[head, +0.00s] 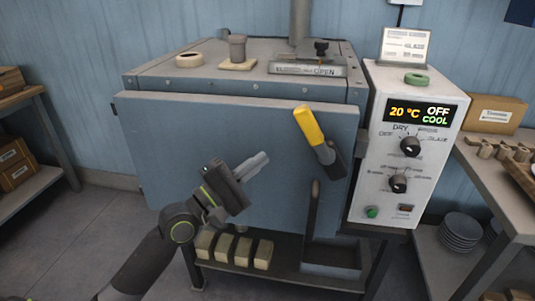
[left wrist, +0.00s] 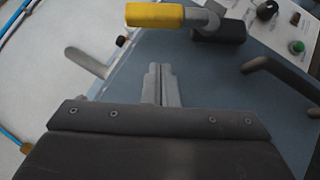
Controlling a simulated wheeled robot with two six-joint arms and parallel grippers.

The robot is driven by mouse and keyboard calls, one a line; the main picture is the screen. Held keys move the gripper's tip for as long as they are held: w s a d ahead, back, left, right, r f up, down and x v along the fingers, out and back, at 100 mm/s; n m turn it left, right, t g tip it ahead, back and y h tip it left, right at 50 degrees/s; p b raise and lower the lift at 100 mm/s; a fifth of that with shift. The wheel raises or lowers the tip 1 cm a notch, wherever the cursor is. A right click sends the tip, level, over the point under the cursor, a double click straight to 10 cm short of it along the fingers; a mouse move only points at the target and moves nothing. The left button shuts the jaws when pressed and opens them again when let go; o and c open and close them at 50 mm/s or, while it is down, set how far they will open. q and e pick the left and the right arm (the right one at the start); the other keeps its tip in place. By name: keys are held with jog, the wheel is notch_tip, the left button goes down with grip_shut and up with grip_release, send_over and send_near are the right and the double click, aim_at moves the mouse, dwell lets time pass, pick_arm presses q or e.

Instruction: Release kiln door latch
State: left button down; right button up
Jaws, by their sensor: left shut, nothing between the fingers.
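The blue-grey kiln door (head: 235,130) fills the front of the kiln. Its latch has a yellow handle (head: 308,124) on a dark pivot block (head: 335,160) near the door's right edge; the handle tilts up and left. The latch handle also shows at the top of the left wrist view (left wrist: 156,15). My left gripper (head: 264,158) is in front of the door, below and left of the latch, apart from it. Its fingers are together and empty, and show in the left wrist view (left wrist: 160,85). My right gripper is not in view.
A white control panel (head: 402,190) stands right of the door. A dark upright bar (head: 314,205) is below the latch. Several pale blocks (head: 233,249) sit on the shelf under the kiln. Side shelves flank it. The air between gripper and latch looks clear.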

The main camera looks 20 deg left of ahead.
pick_arm(q)
jog(key=v, duration=0.4)
jog(key=shift+s+a+f, duration=0.15)
jog(key=shift+s+a, duration=0.05)
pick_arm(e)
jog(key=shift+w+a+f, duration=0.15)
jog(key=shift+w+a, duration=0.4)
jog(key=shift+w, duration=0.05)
